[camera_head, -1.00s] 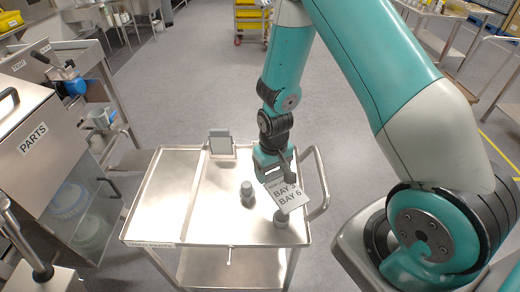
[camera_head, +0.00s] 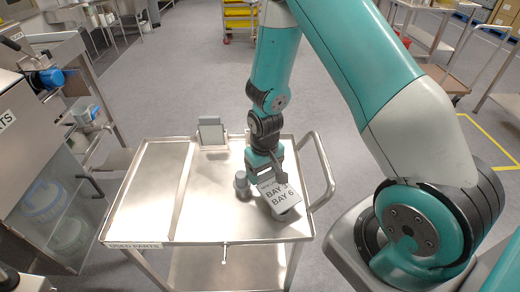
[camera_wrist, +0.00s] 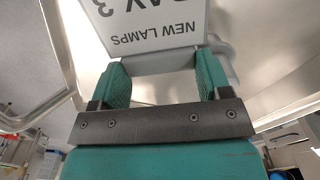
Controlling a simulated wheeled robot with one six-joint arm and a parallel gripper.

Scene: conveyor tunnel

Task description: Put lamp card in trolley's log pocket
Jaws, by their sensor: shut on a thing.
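A grey cylinder (camera_head: 242,184) stands on the trolley just left of the card. Another round grey thing is partly hidden under the card. The trolley has a "USED PARTS" label (camera_head: 135,245) at its front left and a handle (camera_head: 326,172) at right. Its left top is clear.

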